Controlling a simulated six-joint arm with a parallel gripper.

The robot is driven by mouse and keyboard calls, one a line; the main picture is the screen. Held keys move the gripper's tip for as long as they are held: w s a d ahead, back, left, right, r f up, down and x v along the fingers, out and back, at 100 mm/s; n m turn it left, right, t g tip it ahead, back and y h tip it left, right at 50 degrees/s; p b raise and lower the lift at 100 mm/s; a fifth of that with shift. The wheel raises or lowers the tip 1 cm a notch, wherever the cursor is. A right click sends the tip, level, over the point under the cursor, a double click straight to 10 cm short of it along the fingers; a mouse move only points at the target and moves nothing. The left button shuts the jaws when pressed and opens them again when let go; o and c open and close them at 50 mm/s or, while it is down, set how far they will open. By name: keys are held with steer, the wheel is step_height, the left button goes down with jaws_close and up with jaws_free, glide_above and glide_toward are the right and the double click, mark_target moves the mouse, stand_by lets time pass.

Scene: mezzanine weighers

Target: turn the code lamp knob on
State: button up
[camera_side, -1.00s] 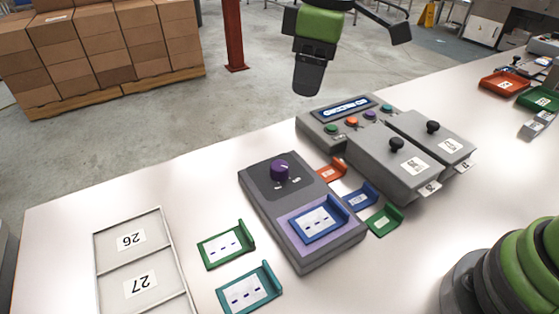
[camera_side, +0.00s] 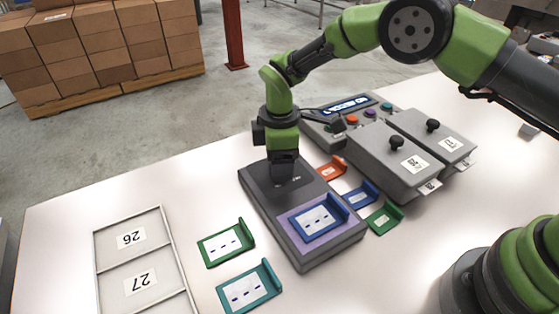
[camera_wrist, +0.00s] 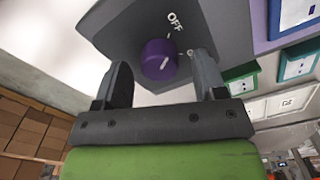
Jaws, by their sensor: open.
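The purple knob (camera_wrist: 160,62) shows in the wrist view, with a white mark on its top and an OFF label beside it. A second small label near the knob is hard to read. The knob sits on a grey unit (camera_side: 256,190) with a lilac panel. My gripper (camera_wrist: 160,80) is open, with one finger on each side of the knob and a visible gap to it. In the side view my gripper (camera_side: 284,176) points down over the far end of the unit and hides the knob.
A blue card holder (camera_side: 345,204) sits on the unit's near end. Green (camera_side: 215,260) and teal (camera_side: 238,298) holders lie to its left, near a grey tray (camera_side: 175,250). Small orange, blue and green holders lie to its right, before two lidded grey boxes (camera_side: 372,150). Behind is a button console (camera_side: 318,133).

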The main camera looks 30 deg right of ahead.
steer(key=shift+f, duration=0.55)
steer(key=shift+c, duration=0.3)
steer(key=c, duration=0.9)
